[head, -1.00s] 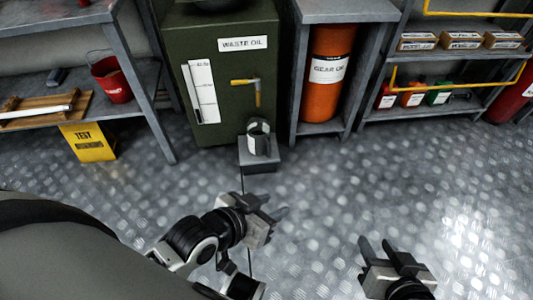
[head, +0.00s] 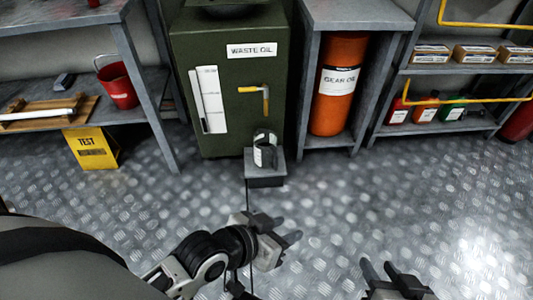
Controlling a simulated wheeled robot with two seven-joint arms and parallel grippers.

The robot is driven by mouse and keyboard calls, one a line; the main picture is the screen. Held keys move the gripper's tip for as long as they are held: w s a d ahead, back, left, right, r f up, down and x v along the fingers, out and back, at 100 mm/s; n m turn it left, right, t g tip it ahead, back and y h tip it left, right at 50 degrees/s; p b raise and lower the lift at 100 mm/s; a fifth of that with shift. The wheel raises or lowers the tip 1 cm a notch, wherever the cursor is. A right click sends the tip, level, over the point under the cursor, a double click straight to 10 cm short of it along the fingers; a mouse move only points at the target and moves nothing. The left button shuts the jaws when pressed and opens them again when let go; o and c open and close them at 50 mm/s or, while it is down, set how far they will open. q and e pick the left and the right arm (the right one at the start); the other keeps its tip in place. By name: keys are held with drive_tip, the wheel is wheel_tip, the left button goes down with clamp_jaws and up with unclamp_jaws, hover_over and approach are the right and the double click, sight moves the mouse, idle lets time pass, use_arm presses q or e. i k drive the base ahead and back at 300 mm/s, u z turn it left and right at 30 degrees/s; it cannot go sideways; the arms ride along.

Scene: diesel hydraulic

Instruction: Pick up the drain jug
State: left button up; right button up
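The drain jug is a small dark jug (head: 264,154) with a pale label. It stands upright on a low grey block (head: 265,178) in front of the green waste oil tank (head: 215,50). My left gripper (head: 284,229) is below the jug in the head view, apart from it, with its fingers spread and nothing between them. My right gripper (head: 380,270) is at the lower edge, further right, with its fingers apart and empty. Part of the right gripper is cut off by the frame.
An orange gear oil drum (head: 334,105) stands in a grey shelf right of the tank. Shelves with bottles (head: 425,112) line the right. The metal floor (head: 350,205) before the jug is clear.

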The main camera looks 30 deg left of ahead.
sight(265, 141)
drive_tip(key=u, duration=2.2)
drive_tip(key=i, duration=1.2)
drive_tip(key=z, duration=1.25)
drive_tip(key=i, duration=0.5)
drive_tip(key=z, duration=0.05)
